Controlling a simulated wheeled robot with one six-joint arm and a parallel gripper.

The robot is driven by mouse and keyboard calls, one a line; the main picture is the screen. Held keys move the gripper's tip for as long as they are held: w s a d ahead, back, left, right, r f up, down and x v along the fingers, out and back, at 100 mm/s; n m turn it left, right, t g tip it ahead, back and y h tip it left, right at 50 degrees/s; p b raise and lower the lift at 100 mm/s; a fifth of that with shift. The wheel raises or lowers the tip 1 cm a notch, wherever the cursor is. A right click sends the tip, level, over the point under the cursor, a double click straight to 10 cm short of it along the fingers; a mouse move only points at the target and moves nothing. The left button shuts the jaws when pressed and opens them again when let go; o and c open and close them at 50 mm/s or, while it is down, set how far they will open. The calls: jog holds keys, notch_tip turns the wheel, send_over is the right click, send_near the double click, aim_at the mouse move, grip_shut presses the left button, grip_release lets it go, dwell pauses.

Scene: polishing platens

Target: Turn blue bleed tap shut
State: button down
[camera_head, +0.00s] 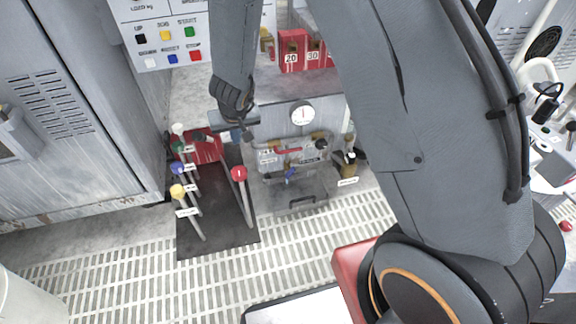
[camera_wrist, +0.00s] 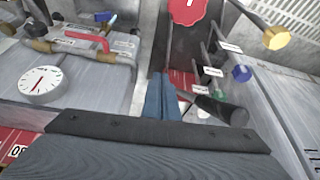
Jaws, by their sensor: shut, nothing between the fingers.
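The blue tap handle (camera_head: 290,174) sits low on the pipework panel below the round gauge (camera_head: 302,114).
Upright levers with yellow (camera_head: 177,191), blue (camera_head: 178,168), green and white knobs stand left of my gripper. A lever with a red round top (camera_head: 239,173) stands below it. Red numbered weights (camera_head: 291,50) sit at the back. A grey cabinet (camera_head: 75,110) fills the left.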

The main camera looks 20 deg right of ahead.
jog(key=w+d+f+h, duration=0.1)
jog(key=d+f+h, duration=0.1)
jog(key=d+f, duration=0.45)
jog(key=m+g+h+b, duration=0.1)
jog(key=h+b, duration=0.1)
jog(key=b, duration=0.1)
send_near(291, 172)
notch_tip(291, 172, down, 2)
jog(key=w+a, duration=0.2)
jog(key=d+f, duration=0.2)
jog(key=shift+d+f+b, duration=0.2)
jog(key=shift+d+b, duration=0.1)
jog(key=shift+d+f, duration=0.25)
jog(key=shift+d, duration=0.15)
